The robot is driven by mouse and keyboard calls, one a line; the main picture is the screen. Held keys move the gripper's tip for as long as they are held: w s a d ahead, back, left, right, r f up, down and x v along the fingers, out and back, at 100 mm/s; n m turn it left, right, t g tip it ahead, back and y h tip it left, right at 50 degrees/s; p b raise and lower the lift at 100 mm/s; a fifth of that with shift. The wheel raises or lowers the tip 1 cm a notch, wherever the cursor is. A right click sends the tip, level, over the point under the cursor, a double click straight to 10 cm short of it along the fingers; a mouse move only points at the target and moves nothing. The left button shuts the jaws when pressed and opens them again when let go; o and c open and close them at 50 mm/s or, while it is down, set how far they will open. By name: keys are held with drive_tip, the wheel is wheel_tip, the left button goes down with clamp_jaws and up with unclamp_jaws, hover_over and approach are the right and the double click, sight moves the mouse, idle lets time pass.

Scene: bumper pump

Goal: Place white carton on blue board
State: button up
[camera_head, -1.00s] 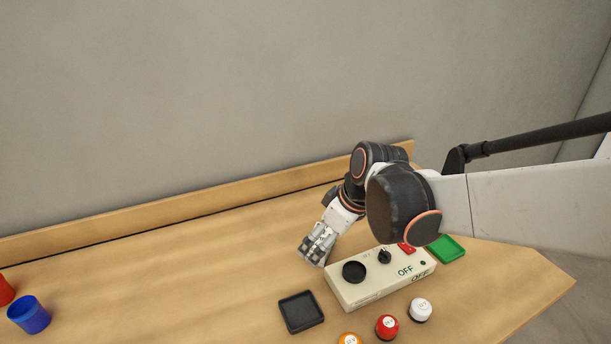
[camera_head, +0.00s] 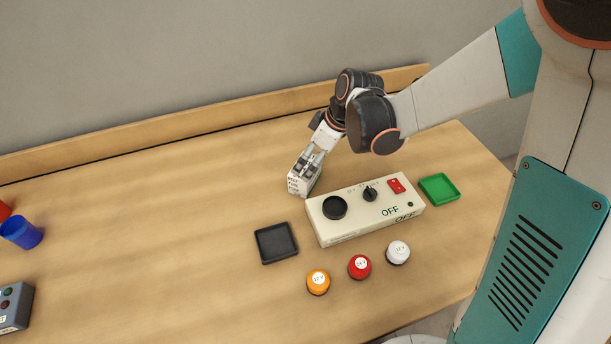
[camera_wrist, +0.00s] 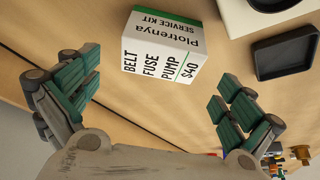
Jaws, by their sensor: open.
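The white carton (camera_wrist: 165,45) has a green stripe and black print reading "Plotrenya service kit, belt fuse pump, $40". It stands on the wooden table beside the control box. In the head view the carton (camera_head: 298,182) is partly covered by my gripper (camera_head: 314,163). In the wrist view my gripper (camera_wrist: 158,82) is open, with one finger pad on each side below the carton. The carton is ahead of the fingertips, and I see no grip on it. No blue board shows in either view.
The cream control box (camera_head: 350,222) reads OFF. Around it are a black tray (camera_head: 276,243), a green tray (camera_head: 439,189), and orange (camera_head: 318,282), red (camera_head: 360,267) and white (camera_head: 398,252) round pieces. A blue cup (camera_head: 22,232) stands far left. The left-middle table is clear.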

sight(306, 166)
drive_tip(key=shift+b+x, duration=1.2)
drive_tip(key=shift+x, duration=1.7)
drive_tip(key=shift+s+d, duration=0.1)
drive_tip(key=shift+s, duration=0.05)
drive_tip(key=c, duration=1.3)
drive_tip(key=shift+r, duration=0.2)
